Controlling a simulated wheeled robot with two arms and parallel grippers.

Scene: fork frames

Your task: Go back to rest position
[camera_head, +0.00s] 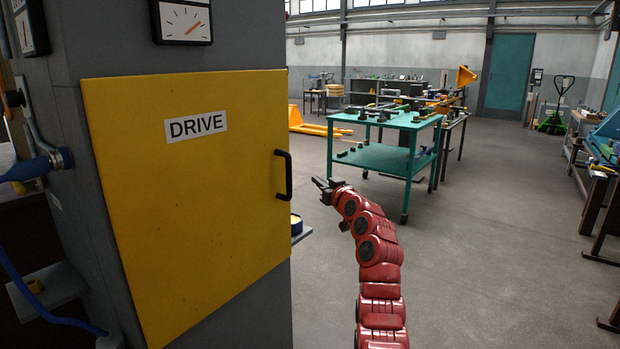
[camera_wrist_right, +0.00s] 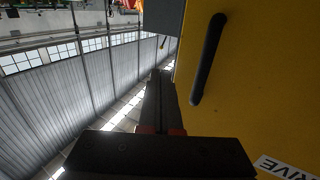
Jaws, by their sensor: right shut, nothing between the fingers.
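My right gripper (camera_head: 322,188) is at the end of the red arm in the head view. It is shut and empty, a little to the right of the black handle (camera_head: 284,175) of the yellow DRIVE door (camera_head: 195,200). The door looks closed against the grey cabinet. In the right wrist view my right gripper (camera_wrist_right: 160,90) points along the yellow door (camera_wrist_right: 260,90), with the black handle (camera_wrist_right: 207,60) beside it and a gap between them. My left gripper is not in view.
A teal table (camera_head: 385,158) with parts on it stands behind my right arm. A workbench (camera_head: 600,160) lines the right side. The floor (camera_head: 490,240) to the right of my arm is clear.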

